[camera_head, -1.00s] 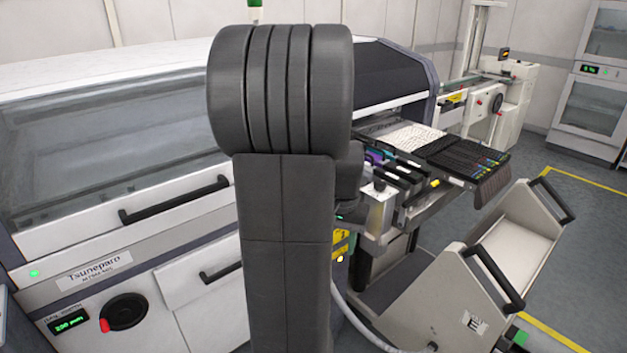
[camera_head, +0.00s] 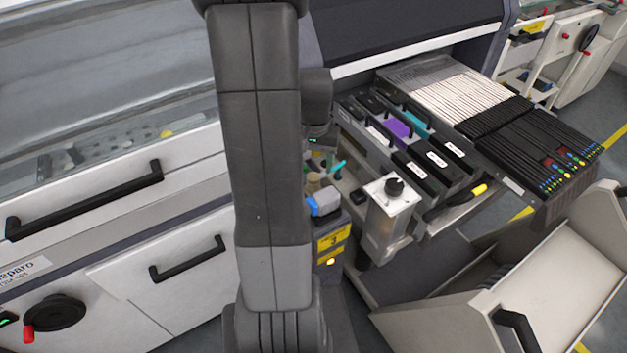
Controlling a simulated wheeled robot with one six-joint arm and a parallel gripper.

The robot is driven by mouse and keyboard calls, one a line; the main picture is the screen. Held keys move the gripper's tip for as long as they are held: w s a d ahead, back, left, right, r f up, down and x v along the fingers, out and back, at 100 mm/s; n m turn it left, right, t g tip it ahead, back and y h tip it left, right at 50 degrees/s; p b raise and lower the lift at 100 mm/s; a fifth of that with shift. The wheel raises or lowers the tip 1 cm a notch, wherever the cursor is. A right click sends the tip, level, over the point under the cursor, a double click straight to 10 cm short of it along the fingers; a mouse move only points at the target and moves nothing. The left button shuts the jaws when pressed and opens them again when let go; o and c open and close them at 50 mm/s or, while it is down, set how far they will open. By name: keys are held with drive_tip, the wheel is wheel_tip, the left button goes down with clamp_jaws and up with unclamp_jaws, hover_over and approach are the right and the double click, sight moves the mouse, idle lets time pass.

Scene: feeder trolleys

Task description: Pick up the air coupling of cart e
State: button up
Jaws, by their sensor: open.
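I cannot make out the air coupling in this view. The cream feeder cart (camera_head: 535,283) at the lower right carried a plate with a dark letter, probably E, a second ago; that plate is now outside the picture. My gripper is not in view; only my dark grey arm shows, upright left of the middle, hiding part of the machine front. A small blue-topped item (camera_head: 322,204) and a teal piece (camera_head: 338,166) sit just right of my arm, too small to identify.
The white machine front with black handles (camera_head: 85,201) fills the left. A feeder bank (camera_head: 490,105) and a grey box with a black knob (camera_head: 393,190) project at the right. A yellow label (camera_head: 333,240) is beside my arm. Grey floor shows at the right.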

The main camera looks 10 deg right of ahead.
sight(314, 176)
drive_tip(key=shift+s+a+f, duration=0.1)
drive_tip(key=shift+s+f, duration=0.1)
drive_tip(key=shift+f, duration=0.2)
drive_tip(key=shift+s+a+f, duration=0.1)
drive_tip(key=shift+s+f, duration=0.05)
drive_tip(key=shift+f, duration=0.95)
drive_tip(key=shift+s+f, duration=0.1)
drive_tip(key=shift+f, duration=1)
clamp_jaws()
